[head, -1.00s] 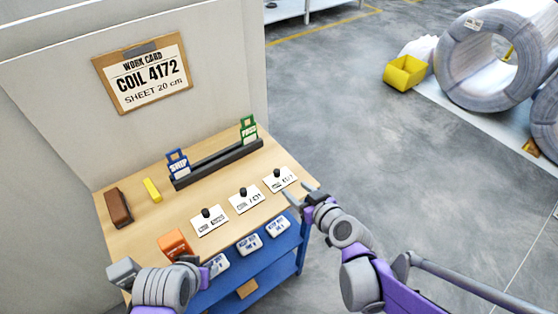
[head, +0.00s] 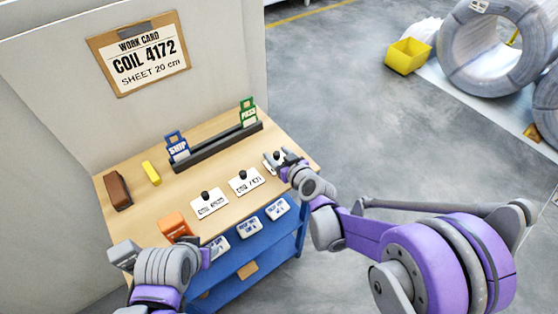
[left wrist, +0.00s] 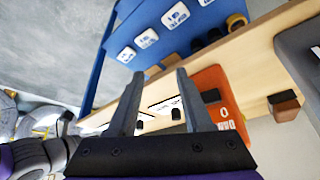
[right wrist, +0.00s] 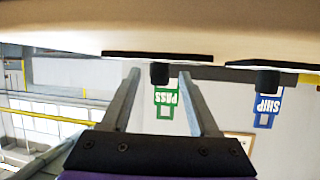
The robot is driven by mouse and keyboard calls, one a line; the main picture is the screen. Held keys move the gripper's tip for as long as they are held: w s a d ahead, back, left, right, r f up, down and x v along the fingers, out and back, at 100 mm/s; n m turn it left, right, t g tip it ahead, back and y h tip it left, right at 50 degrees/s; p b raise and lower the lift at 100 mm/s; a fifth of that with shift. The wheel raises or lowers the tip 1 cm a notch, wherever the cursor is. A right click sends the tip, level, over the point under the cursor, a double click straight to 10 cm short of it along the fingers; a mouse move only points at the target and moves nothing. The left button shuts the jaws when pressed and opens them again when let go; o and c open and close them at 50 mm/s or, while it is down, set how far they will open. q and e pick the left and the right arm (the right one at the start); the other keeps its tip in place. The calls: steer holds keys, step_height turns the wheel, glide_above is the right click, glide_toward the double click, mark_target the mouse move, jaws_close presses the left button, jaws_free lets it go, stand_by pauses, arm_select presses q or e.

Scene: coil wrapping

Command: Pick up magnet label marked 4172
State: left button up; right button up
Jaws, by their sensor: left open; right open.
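Three white magnet labels with black knobs lie in a row on the wooden bench: the left label (head: 209,206), the middle label (head: 245,183) and the right label (head: 269,168). The print is too small to read surely; the right label is partly hidden by my right gripper (head: 283,160). That gripper is open at the right label. In the right wrist view, a black knob (right wrist: 159,73) shows between its fingertips, not gripped. My left gripper (left wrist: 155,95) is open and empty near the orange box (head: 174,225) at the bench's front left.
The work card (head: 140,57) on the panel reads COIL 4172. A dark rail (head: 217,147) holds the blue SHIP tag (head: 177,148) and green PASS tag (head: 248,113). A brown block (head: 118,191) and yellow block (head: 151,173) lie at the left. A blue shelf (head: 262,246) is below.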

steer(key=shift+w+a+f, duration=0.15)
steer(key=shift+w, duration=0.15)
jaws_close()
stand_by(0.3)
